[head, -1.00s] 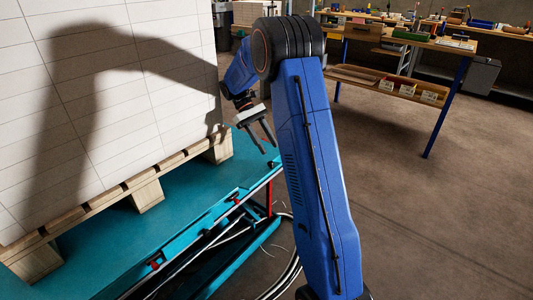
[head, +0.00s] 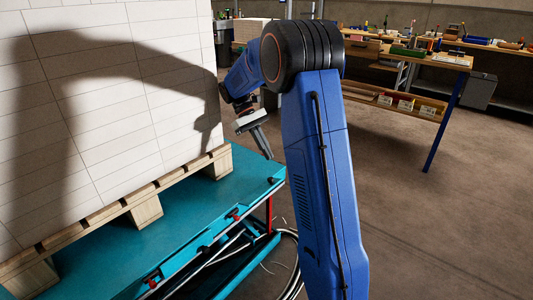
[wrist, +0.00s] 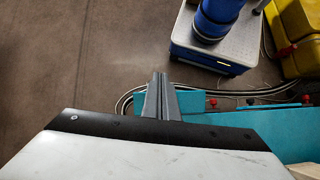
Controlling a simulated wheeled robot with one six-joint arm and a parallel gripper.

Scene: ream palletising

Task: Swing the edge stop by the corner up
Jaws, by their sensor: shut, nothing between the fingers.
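My gripper (head: 266,153) is shut and empty, its fingers pointing down over the near right corner of the teal table (head: 185,222). In the wrist view the shut fingers (wrist: 160,80) overlap the table's corner end (wrist: 190,102); the height between them is hard to judge. Red-ended stops sit along the table's front edge: one (head: 233,215) left of the corner and another (head: 152,284) further left. Red knobs (wrist: 250,101) also show in the wrist view. A red upright piece (head: 268,211) is below the corner; I cannot tell whether it is a stop.
A tall white stack (head: 110,100) on a wooden pallet (head: 145,209) fills the table's left. Cables (head: 292,270) lie on the floor by the corner. A workbench (head: 425,58) stands at the back right. Floor to the right is clear.

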